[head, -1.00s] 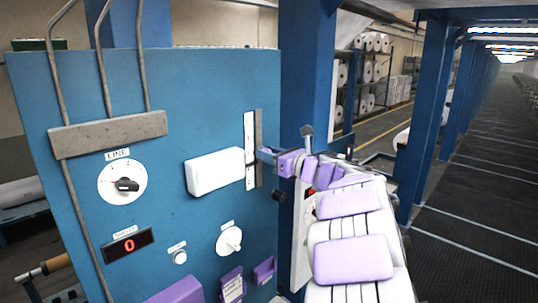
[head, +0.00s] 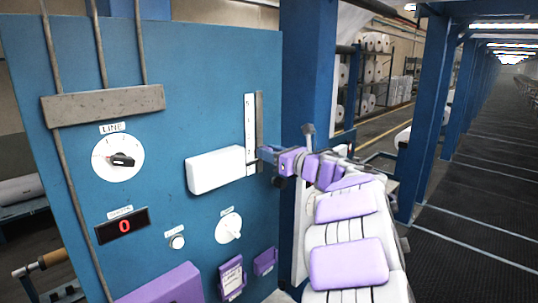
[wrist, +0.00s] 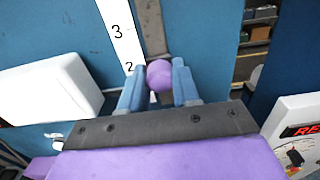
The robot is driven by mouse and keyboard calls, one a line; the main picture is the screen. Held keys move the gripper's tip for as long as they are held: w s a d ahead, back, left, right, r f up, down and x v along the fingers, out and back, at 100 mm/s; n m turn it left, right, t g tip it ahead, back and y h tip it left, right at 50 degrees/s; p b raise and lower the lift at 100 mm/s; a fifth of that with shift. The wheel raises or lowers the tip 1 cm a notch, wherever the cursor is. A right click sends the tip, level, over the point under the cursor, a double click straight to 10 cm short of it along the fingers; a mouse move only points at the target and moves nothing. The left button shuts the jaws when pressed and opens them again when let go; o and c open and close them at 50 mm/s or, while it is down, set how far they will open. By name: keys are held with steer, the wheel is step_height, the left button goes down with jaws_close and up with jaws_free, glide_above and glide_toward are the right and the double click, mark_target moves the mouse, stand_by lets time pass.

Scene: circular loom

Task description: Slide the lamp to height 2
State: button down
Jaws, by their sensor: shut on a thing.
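The lamp is a white box (head: 216,169) on the blue panel, left of the vertical white scale (head: 250,115). It also shows at the left of the wrist view (wrist: 50,92). A purple knob (wrist: 159,75) sits between the two blue-grey fingers of my gripper (wrist: 158,88). My gripper is shut on this knob, beside the scale. In the wrist view, the mark "2" shows just left of the knob's upper part, partly near the left finger. The mark "3" is higher up. The lower scale is mostly hidden in the wrist view.
The panel also carries a black-handled line dial (head: 122,160), a red "0" display (head: 122,226), a white knob (head: 229,228) and purple holders (head: 231,277). A blue post (head: 309,70) stands right of the panel. An open aisle lies at the far right.

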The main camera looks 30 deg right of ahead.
steer(key=c, duration=1.2)
jaws_free()
steer(key=o, duration=0.3)
steer(key=shift+s+d+r, duration=0.1)
steer(key=shift+s+d, duration=0.05)
steer(key=shift+s, duration=0.05)
steer(key=shift+o, duration=0.5)
steer(key=shift+w, duration=0.15)
steer(key=b+v, duration=0.3)
steer(key=v, duration=1.4)
steer(key=shift+d, duration=0.2)
